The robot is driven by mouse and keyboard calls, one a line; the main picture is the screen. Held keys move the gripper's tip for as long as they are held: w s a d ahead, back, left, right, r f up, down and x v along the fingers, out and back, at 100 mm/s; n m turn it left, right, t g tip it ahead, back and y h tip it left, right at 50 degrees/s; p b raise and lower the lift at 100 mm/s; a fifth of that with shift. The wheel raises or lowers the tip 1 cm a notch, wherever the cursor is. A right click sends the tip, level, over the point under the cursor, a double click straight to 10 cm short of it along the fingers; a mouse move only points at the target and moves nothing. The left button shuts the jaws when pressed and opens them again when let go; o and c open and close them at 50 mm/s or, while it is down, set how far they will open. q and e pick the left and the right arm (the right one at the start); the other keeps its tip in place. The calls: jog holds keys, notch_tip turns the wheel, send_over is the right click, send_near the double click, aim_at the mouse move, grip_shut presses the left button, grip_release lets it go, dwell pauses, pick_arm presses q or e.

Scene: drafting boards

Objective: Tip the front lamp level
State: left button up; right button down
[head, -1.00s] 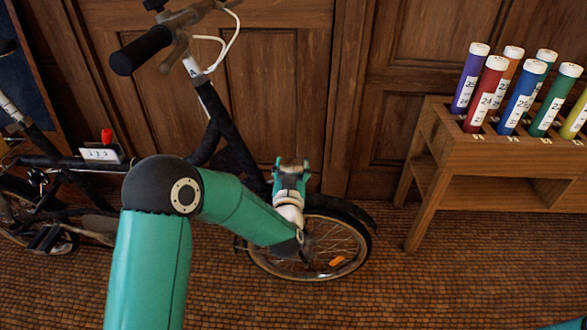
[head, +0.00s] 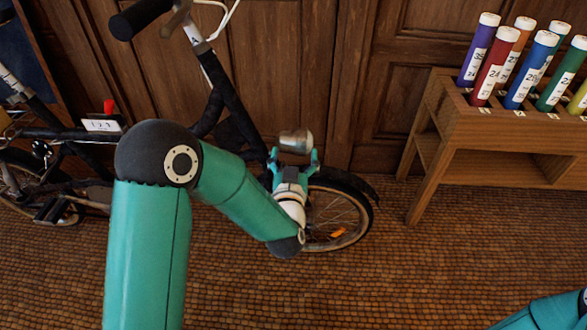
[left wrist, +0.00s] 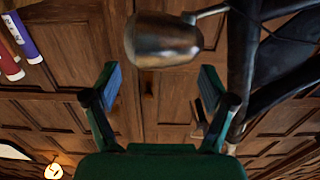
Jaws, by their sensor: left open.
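The front lamp (head: 296,141), a rounded metal headlamp with a pale shell, shows just above my left gripper at the front of the dark bicycle (head: 232,115). In the left wrist view the lamp (left wrist: 163,40) is a scuffed metal shell at the top, beside a thin metal bracket (left wrist: 206,12). My left gripper (head: 293,160) is open, its fingers spread below the lamp in the head view. In the left wrist view nothing is between its fingertips (left wrist: 158,86), and the lamp appears beyond them. My right gripper is not in view.
The bicycle's front wheel (head: 345,212) is partly hidden by my left arm. A wooden rack (head: 500,135) with several coloured tubes stands at the right. Wooden panelling (head: 300,60) is behind. My right arm enters at the lower right corner.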

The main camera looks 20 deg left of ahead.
pick_arm(q)
jog(key=v, duration=0.5)
jog(key=shift+s+d, duration=0.1)
dwell(0.3)
jog(key=s+a+r+g+h+p, duration=0.1)
jog(key=s+a+r+g+p, duration=0.35)
jog(key=p, duration=1.05)
jog(key=w+d+r+g+h+p, duration=0.1)
jog(key=r+p, duration=0.6)
jog(key=p, duration=0.8)
jog(key=s+d+f+g+h+p, duration=0.2)
jog(key=s+d+g+h+p, duration=0.1)
jog(key=s, duration=0.7)
jog(key=s+d+f+m+g+h+p, duration=0.1)
jog(key=s+d+f+g+h+p, duration=0.1)
jog(key=s+d+g+h+p, duration=0.2)
jog(key=s+d+g+p, duration=0.2)
jog(key=s+d+g, duration=0.2)
jog(key=s, duration=0.2)
jog(key=shift+s+f, duration=0.2)
